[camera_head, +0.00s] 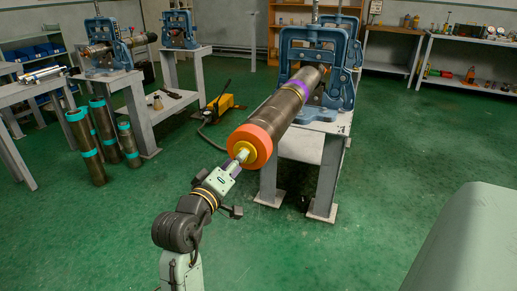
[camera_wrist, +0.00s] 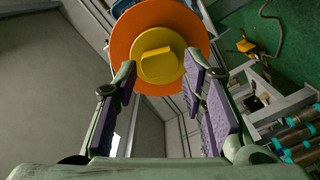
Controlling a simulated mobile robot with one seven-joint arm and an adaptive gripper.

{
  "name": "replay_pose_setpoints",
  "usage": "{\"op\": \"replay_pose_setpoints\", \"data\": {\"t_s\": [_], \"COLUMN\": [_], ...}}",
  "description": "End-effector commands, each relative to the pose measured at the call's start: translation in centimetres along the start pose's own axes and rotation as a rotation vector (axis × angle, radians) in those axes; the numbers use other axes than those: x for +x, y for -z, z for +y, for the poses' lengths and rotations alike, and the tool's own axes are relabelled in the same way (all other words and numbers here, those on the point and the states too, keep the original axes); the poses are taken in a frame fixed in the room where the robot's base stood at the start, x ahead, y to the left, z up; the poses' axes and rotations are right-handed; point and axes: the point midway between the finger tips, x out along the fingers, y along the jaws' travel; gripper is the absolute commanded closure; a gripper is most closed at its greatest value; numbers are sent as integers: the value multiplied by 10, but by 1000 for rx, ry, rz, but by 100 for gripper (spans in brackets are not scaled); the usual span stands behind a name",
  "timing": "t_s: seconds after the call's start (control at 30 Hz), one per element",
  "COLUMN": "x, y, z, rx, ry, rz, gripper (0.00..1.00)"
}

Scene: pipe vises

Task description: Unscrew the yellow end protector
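The yellow end protector (camera_head: 240,151) sits at the near end of a dark pipe (camera_head: 277,112), inside an orange ring (camera_head: 256,143). In the wrist view the yellow end protector (camera_wrist: 158,54) shows a round flange with a raised block at its centre, in front of the orange ring (camera_wrist: 121,49). My gripper (camera_head: 238,162) is in front of this end. In the wrist view my gripper (camera_wrist: 162,76) has its two purple-padded fingers apart, one on each side of the block, with a gap visible on both sides. It holds nothing.
A blue vise (camera_head: 300,48) on a white table (camera_head: 304,145) holds the pipe. A yellow pump (camera_head: 222,103) with a hose lies on the green floor to the left. Several upright pipes (camera_head: 83,143) stand further left. A pale block (camera_head: 468,240) fills the lower right.

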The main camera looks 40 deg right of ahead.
Motion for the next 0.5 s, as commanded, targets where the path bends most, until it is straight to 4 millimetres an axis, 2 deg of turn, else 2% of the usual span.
{"op": "replay_pose_setpoints", "data": {"t_s": [0.03,0.2,0.43,0.5], "x": [0,0,0,0], "y": [-4,-3,-1,-3], "z": [-6,-5,-2,-4], "rx": [99,424,605,702], "ry": [-3,1,5,5], "rz": [4,9,10,13], "gripper": [62,62,62,62]}}
